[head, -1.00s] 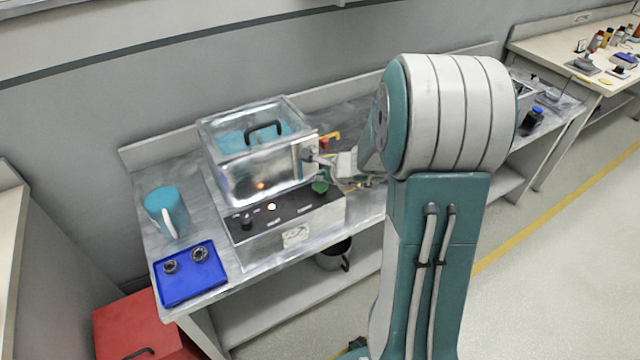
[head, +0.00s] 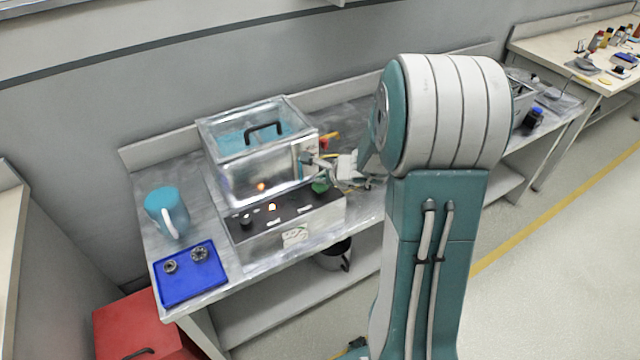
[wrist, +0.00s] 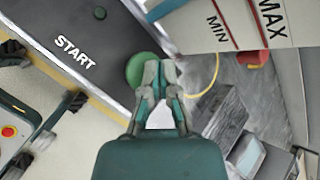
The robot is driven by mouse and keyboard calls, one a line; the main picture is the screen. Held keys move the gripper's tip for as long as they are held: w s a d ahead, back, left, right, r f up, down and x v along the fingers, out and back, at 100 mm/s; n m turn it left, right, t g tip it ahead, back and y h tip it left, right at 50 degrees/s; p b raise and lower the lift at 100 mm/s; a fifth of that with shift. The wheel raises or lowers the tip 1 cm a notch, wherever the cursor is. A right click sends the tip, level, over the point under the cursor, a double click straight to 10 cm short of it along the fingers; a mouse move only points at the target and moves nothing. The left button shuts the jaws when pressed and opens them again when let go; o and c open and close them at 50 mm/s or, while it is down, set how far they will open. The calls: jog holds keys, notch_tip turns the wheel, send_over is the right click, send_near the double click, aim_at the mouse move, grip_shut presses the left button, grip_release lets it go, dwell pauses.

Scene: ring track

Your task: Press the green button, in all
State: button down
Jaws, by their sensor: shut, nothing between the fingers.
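The green button (head: 320,187) is a round green cap on the dark sloped panel at the front of a metal bath unit, at its right end. In the wrist view the green button (wrist: 140,70) sits beside the white word START, partly covered by my fingertips. My gripper (wrist: 161,68) is shut and empty, its tips overlapping the button's right side in that view. Whether they touch it I cannot tell. In the head view my gripper (head: 308,158) is small, beside the unit's right wall and above the button.
The metal bath (head: 262,175) with a handled lid stands left of my arm. A blue mug (head: 166,212) and a blue tray (head: 190,275) with two small parts are on the bench. In the wrist view, a MIN/MAX scale wall (wrist: 225,25) stands close to my fingers.

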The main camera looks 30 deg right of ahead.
aim_at(322, 185)
jog(key=shift+f, duration=0.8)
dwell(0.9)
jog(key=shift+r, duration=1.25)
jog(key=shift+r, duration=2.5)
